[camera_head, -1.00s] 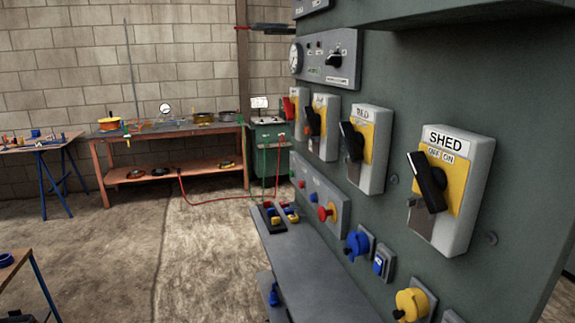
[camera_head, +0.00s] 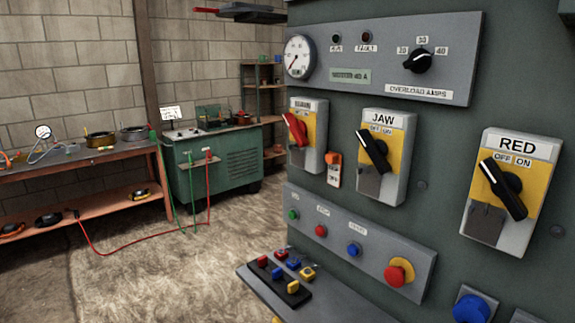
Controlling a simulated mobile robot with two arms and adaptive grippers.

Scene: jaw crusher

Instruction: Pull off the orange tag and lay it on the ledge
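The orange tag (camera_head: 335,158) hangs on the grey-green panel between the switch box with the red handle (camera_head: 297,128) and the JAW switch box (camera_head: 383,153). Its top is orange and its lower part is white with small dark marks too small to read. How it is fastened is not clear. The grey ledge (camera_head: 345,300) juts out at the panel's foot, with a black strip (camera_head: 262,283) of red, blue and yellow pieces at its left end. Neither gripper is in view.
The RED switch box (camera_head: 510,190) stands out at the right. A button strip (camera_head: 350,240) with a red mushroom button sits above the ledge. A green cabinet (camera_head: 215,170) with red and green cables and an orange workbench (camera_head: 80,185) stand behind at left. Open floor lies between.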

